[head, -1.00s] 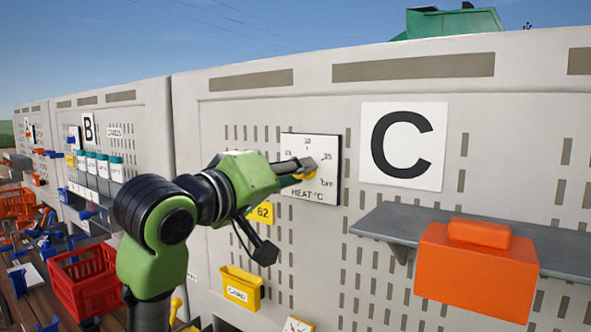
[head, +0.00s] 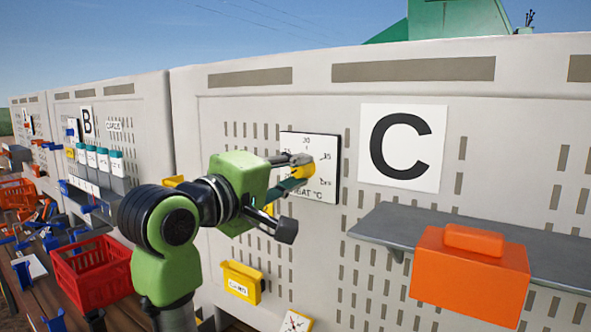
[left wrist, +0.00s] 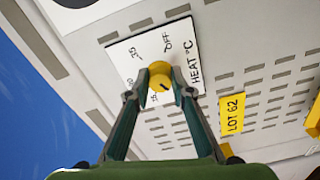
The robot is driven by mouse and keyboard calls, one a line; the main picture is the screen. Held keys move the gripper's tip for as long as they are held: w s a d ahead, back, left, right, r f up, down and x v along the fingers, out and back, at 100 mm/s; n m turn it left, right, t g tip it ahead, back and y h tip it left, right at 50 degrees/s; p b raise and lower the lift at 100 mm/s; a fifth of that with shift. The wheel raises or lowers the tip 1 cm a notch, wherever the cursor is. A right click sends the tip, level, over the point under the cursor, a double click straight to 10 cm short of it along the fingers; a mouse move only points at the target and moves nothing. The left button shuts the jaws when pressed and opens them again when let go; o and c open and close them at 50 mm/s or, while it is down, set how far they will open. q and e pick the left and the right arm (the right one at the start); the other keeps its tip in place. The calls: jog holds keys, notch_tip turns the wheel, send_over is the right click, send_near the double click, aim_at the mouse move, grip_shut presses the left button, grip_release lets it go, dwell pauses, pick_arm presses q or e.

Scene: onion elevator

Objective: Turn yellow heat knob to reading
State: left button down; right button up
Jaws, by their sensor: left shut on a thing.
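A dark pointer mark shows on the knob's face. The OFF mark and a few numbers show on the plate, but the exact reading is unclear. My right gripper is out of view.
A yellow bin (head: 241,281) hangs below. A grey shelf (head: 400,228) with an orange box (head: 468,277) stands out at right. A red crate (head: 90,272) is at lower left.

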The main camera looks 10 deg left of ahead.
pick_arm(q)
jog(key=shift+d+f, duration=0.1)
jog(key=shift+f, duration=0.1)
jog(key=c, duration=1.8)
grip_release()
jog(key=shift+r, duration=0.1)
jog(key=v, duration=1.2)
